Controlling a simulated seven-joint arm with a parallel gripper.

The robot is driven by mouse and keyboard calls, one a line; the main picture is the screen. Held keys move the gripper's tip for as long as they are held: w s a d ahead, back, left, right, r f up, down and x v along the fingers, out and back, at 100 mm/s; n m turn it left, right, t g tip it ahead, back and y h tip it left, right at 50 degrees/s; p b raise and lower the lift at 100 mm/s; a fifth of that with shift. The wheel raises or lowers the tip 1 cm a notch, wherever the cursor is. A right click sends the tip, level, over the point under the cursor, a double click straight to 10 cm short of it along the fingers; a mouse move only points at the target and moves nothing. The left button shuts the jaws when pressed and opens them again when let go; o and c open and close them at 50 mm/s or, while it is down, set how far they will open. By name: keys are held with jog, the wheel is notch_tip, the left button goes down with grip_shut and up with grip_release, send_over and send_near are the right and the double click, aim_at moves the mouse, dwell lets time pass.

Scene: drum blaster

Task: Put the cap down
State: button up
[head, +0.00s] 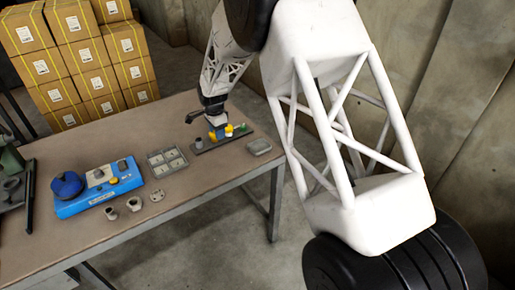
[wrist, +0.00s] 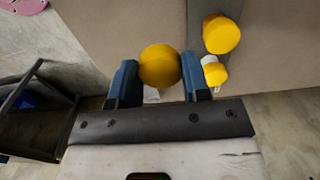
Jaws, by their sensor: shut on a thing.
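My gripper (wrist: 158,78) is shut on a yellow round cap (wrist: 160,65), which sits between its two blue fingers in the wrist view. Something pale shows just below the cap, partly hidden. In the head view my gripper (head: 217,127) is over the dark narrow rack (head: 208,148) near the table's far right side. Another yellow cap (wrist: 221,34) and a smaller yellow-topped white piece (wrist: 214,71) stand to the right of the held cap in the wrist view. Whether the held cap touches anything beneath it cannot be told.
The table (head: 215,180) also holds a grey compartment tray (head: 167,161), a blue machine (head: 100,190) with a dark blue knob, small grey cups (head: 134,204), a holed disc (head: 157,195) and a grey dish (head: 259,147).

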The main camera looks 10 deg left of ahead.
jog(key=s+d, duration=0.4)
jog(key=d, duration=0.7)
jog(key=s+d+f, duration=0.1)
jog(key=s+d, duration=0.3)
jog(key=d, duration=0.7)
jog(key=shift+s+f, duration=0.15)
jog(key=shift+s, duration=0.25)
jog(key=w+a, duration=0.2)
jog(key=w, duration=0.3)
jog(key=w+a+f, duration=0.1)
jog(key=w+a, duration=0.1)
jog(key=w, duration=0.3)
jog(key=w+a, duration=0.2)
jog(key=w, duration=0.2)
jog(key=shift+w+a+f, duration=0.1)
jog(key=shift+w+f, duration=0.2)
jog(key=shift+w, duration=0.1)
jog(key=shift+f, duration=1.75)
jog(key=shift+f, duration=0.6)
jog(key=o, duration=0.9)
